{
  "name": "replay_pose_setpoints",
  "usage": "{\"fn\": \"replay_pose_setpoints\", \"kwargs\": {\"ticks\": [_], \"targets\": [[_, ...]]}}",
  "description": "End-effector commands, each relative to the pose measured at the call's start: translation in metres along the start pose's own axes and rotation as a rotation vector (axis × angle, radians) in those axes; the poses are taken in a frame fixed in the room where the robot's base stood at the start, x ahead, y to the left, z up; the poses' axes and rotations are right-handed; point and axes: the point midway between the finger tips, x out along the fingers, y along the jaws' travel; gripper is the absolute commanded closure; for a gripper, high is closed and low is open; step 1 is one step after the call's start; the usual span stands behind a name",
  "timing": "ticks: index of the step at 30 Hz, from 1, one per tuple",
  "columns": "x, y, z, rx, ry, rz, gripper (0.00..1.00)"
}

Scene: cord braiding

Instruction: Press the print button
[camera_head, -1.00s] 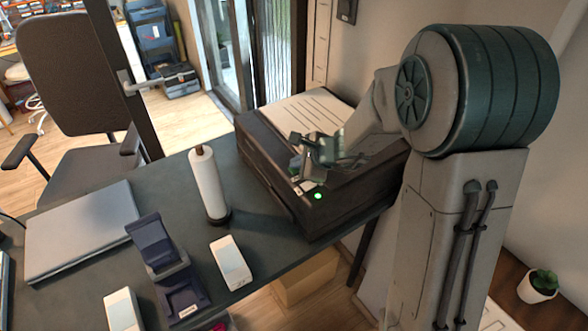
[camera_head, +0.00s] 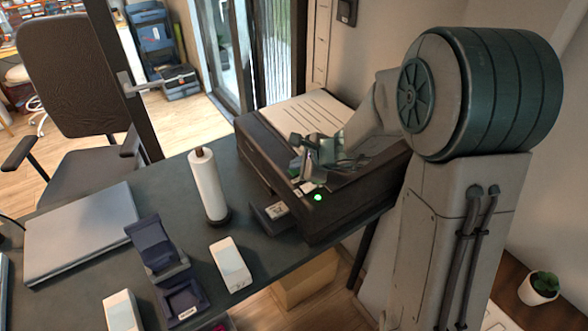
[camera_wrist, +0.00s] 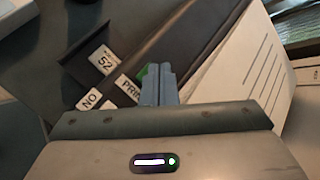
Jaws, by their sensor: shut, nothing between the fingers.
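The black printer (camera_head: 262,150) stands on the dark table's right end with lined paper on its top. My gripper (camera_head: 303,165) is shut and empty, over the printer's front top panel. In the wrist view the closed fingertips (camera_wrist: 156,72) are at a green print button (camera_wrist: 143,75), which they partly cover. Whether they touch it I cannot tell. A label starting "PRI" (camera_wrist: 128,88) lies beside it. A green lamp (camera_head: 318,197) glows on the printer's front corner. A dark piece with a white label (camera_head: 274,210) sticks out of the printer's front.
A white roll on a stand (camera_head: 207,187), a white box (camera_head: 230,264), a dark blue holder (camera_head: 157,247) and a closed laptop (camera_head: 82,232) stand on the table (camera_head: 132,187) to the left. A wall is close at the right. A chair (camera_head: 72,80) stands behind.

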Motion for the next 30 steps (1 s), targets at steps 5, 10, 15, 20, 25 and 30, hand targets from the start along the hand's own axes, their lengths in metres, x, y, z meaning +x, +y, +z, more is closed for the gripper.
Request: {"fn": "replay_pose_setpoints", "kwargs": {"ticks": [5,10,15,20,25,30], "targets": [[-0.007,-0.005,0.005,-0.001,0.000,-0.001,1.00],[-0.007,-0.005,0.005,-0.001,0.000,-0.001,1.00],[-0.007,-0.006,0.006,-0.001,-0.001,-0.001,1.00],[-0.015,-0.012,0.011,-0.001,-0.001,-0.002,1.00],[-0.028,-0.021,0.021,-0.001,-0.001,-0.002,1.00],[-0.040,-0.029,0.029,-0.002,0.000,-0.001,1.00]]}}
